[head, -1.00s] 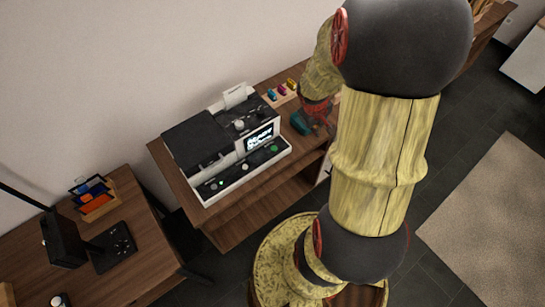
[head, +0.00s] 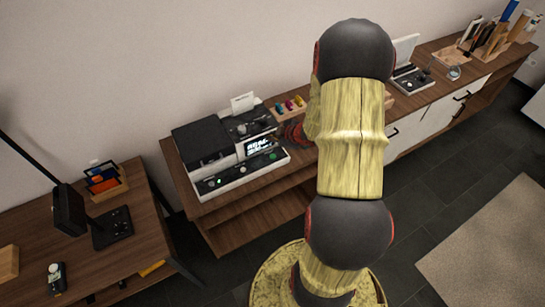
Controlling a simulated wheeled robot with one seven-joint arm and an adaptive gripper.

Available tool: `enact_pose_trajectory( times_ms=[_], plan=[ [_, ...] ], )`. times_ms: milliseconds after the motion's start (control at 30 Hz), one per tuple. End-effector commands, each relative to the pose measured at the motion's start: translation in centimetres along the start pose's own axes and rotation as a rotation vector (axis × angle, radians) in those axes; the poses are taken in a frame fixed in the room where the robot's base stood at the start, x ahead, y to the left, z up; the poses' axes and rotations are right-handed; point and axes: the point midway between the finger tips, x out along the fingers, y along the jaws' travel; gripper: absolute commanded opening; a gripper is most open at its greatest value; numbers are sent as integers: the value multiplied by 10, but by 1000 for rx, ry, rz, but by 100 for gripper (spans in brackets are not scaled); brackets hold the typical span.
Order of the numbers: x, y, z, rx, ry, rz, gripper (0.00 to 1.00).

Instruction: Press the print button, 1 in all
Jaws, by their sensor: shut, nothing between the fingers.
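The printer (head: 205,150) stands on the wooden cabinet in the head view, with a dark lid at left and a white front. Its lit screen (head: 258,146) faces the room. A front control strip (head: 235,180) carries several small controls, including a green button (head: 272,156) at its right end and a pale round knob (head: 242,167) near its middle. Which one is the print button cannot be read. My gripper (head: 279,133) is small and partly hidden by my arm; its shut, empty tip is beside the right side of the printer, above the strip's right end. Contact cannot be made out.
A rack of coloured cartridges (head: 290,104) stands behind my gripper. The wooden cabinet (head: 225,212) has an open shelf below. A desk (head: 140,235) with a lamp and a card holder (head: 104,182) is at left. More devices and files stand at far right.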

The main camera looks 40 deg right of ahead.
Motion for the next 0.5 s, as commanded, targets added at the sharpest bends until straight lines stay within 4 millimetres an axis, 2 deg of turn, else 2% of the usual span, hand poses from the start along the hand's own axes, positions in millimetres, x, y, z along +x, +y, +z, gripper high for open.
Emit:
enact_pose_trajectory(
  times_ms=[267, 500],
  plan=[
    [2, -1, 1, 1, -1, 0, 0],
    [13, -9, 10, 2, -2, 0, 0]
  ],
)
